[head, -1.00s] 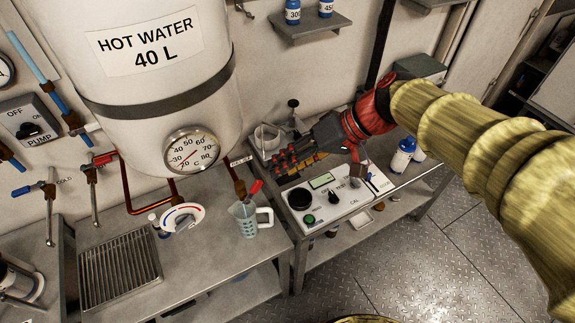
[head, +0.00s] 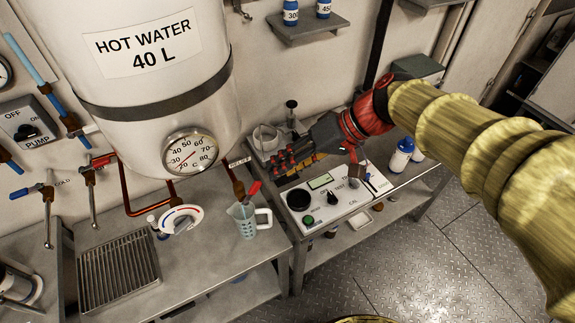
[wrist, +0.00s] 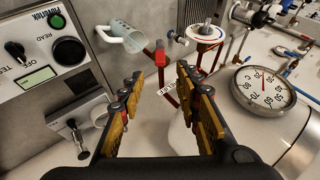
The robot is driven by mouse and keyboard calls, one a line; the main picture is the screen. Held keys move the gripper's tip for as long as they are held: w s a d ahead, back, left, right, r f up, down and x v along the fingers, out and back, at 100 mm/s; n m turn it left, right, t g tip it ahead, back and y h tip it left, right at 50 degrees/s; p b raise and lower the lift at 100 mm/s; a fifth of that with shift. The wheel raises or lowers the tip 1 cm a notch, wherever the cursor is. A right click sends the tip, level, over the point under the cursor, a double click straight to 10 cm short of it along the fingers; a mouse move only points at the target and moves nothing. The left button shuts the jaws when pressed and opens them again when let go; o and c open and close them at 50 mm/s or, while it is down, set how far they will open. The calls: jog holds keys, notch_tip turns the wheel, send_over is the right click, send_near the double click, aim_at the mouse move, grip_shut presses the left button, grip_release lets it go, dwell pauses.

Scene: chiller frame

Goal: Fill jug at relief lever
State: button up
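The jug (head: 243,221), pale blue-grey and translucent with a light handle, stands upright on the metal bench under the tank's right pipe; it also shows in the wrist view (wrist: 122,38). I cannot tell whether it holds water. The red relief lever (head: 254,188) is on that copper pipe, just above the jug; in the wrist view (wrist: 160,54) it lies beyond my fingertips, roughly between them. My gripper (head: 277,163) is right of the lever and apart from it. In the wrist view its fingers (wrist: 160,78) are spread, with nothing between them.
The white hot water tank (head: 150,85) with its dial (head: 190,152) hangs left of my gripper. A control panel box (head: 335,195) stands on the right bench below it. A slotted drain grate (head: 118,272) and a red-blue dial valve (head: 181,219) are left of the jug.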

jog(key=shift+s+a+r+p, duration=0.1)
jog(key=shift+a+r+p, duration=0.05)
jog(key=shift+r+p, duration=0.3)
jog(key=shift+c, duration=0.7)
jog(key=r+m+g+h+p, duration=0.1)
jog(key=m+g+h+p, duration=0.45)
jog(key=p, duration=1.95)
send_over(256, 182)
jog(key=s, duration=0.2)
jog(key=m+t+y, duration=0.1)
jog(key=m+y, duration=0.1)
jog(key=shift+w+a+f+m+t+h+b, duration=0.1)
jog(key=shift+w+f+m+t+h+b, duration=0.15)
jog(key=shift+f+m, duration=1.35)
jog(key=shift+w+f+m+t+h, duration=0.1)
jog(key=shift+w+f+m+t, duration=0.2)
jog(key=shift+f+m, duration=1.3)
jog(key=shift+w+a+f+m+t+h+b, duration=0.1)
jog(key=shift+w+f+m+t+h+b, duration=0.2)
jog(key=shift+f+m, duration=1.3)
jog(key=shift+f+n, duration=0.15)
jog(key=shift+n, duration=0.1)
jog(key=shift+c, duration=0.7)
